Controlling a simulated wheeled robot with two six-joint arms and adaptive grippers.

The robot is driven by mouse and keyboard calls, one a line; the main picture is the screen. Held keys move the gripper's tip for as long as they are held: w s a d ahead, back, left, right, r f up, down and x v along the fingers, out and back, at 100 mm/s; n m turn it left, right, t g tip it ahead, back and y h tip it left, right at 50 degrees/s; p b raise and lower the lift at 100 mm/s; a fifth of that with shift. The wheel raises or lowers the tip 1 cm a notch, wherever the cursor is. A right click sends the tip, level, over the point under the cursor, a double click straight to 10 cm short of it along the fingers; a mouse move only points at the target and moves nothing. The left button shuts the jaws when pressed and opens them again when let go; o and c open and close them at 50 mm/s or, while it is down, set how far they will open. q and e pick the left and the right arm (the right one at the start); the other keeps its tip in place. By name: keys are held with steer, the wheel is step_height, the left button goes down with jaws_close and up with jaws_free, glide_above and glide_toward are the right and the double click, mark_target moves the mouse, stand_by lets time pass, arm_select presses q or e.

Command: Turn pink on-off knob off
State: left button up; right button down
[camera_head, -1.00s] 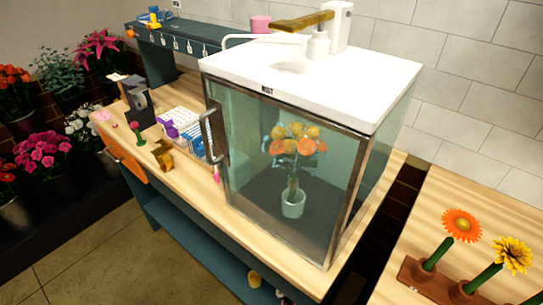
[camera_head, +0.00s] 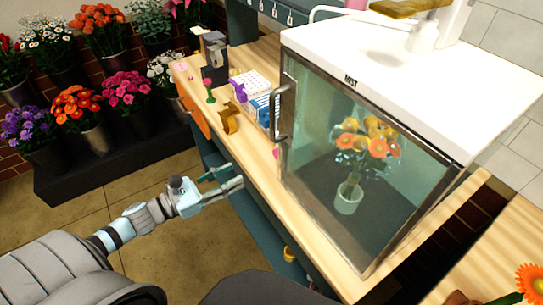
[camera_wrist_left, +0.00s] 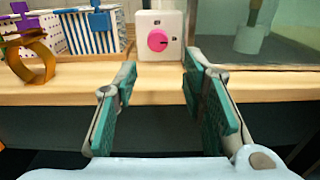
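The pink knob (camera_wrist_left: 157,40) is a round dial on the front of a white box (camera_wrist_left: 147,20), with small dark marks above and to its right. In the head view only a bit of the pink knob (camera_head: 276,153) shows at the counter edge, left of the glass cabinet. My left gripper (camera_head: 237,175) is open and empty, in front of the counter. In the left wrist view its two fingers (camera_wrist_left: 159,72) are spread apart, with the knob beyond and between their tips, not touching. The right gripper is out of view.
The glass cabinet (camera_head: 350,80) with a door handle holds a potted bouquet (camera_head: 348,198). The wooden counter edge (camera_wrist_left: 60,92) lies below the knob. Flower buckets stand far left.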

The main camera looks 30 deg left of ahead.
arm_select(q)
steer(key=b, duration=0.7)
glide_toward(276, 154)
steer(key=w, duration=0.1)
steer(key=w+d+f, duration=0.1)
steer(key=shift+w+d, duration=0.25)
steer(key=shift+w, duration=0.05)
steer(key=w+p, duration=0.1)
steer(key=r+p, duration=0.1)
steer(key=p, duration=0.1)
steer(key=shift+w+d+r, duration=0.25)
steer(key=shift+w+d, duration=0.15)
steer(key=x, duration=0.1)
steer(key=p+x, duration=0.1)
steer(key=x, duration=0.1)
steer(key=shift+w+d+f, duration=0.1)
steer(key=shift+d+f, duration=0.05)
steer(key=shift+f, duration=0.1)
steer(key=shift+w+d+f, duration=0.1)
steer(key=shift+w+f, duration=0.05)
steer(key=shift+w, duration=0.05)
steer(key=shift+c, duration=0.4)
steer(key=c, duration=0.8)
